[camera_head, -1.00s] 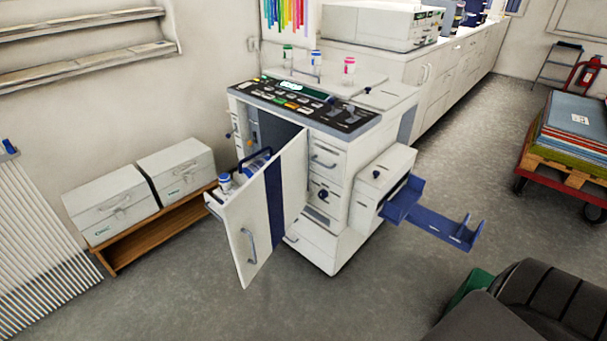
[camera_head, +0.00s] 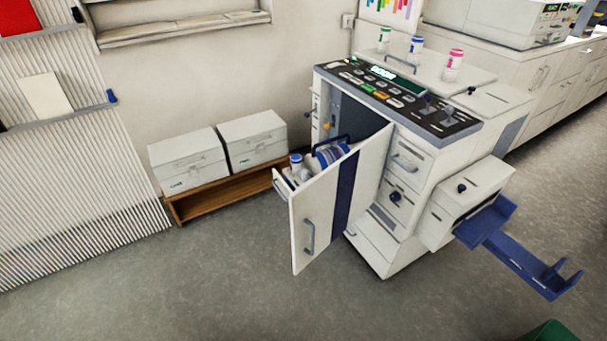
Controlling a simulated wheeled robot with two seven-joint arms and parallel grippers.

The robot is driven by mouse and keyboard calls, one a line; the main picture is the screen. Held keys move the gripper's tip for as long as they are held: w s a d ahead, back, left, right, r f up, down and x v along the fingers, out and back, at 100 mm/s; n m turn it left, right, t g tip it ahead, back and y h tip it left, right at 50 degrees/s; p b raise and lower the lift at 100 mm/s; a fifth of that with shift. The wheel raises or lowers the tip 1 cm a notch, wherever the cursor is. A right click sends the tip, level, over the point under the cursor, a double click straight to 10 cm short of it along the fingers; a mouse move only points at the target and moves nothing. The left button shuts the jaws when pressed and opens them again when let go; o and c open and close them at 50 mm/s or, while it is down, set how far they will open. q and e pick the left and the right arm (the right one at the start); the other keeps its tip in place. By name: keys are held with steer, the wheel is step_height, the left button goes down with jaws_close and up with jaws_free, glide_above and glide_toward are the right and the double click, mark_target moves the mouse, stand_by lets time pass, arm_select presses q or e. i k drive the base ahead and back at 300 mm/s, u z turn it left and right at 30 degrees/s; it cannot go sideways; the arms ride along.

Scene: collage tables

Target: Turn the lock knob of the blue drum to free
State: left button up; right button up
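The white printing machine (camera_head: 412,172) stands ahead of me with its tall front door (camera_head: 318,222) swung open toward me. Behind the door, the blue drum (camera_head: 330,155) shows in part, with a dark blue handle above it. A white bottle with a blue cap (camera_head: 296,165) stands beside the drum. The door hides the lower part of the drum. Neither of my grippers is in view.
A low wooden shelf (camera_head: 222,193) with two grey boxes (camera_head: 188,160) stands left of the machine against the wall. A blue tray (camera_head: 520,255) juts out at the machine's right. A white corrugated panel (camera_head: 75,190) is at far left. The grey floor (camera_head: 215,285) in front is clear.

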mark_target(304, 173)
steer(key=u, duration=0.05)
steer(key=k, duration=0.5)
steer(key=u, duration=0.45)
steer(key=i, duration=1.25)
steer(key=z, duration=1.05)
steer(key=i, duration=0.8)
steer(key=z, duration=0.9)
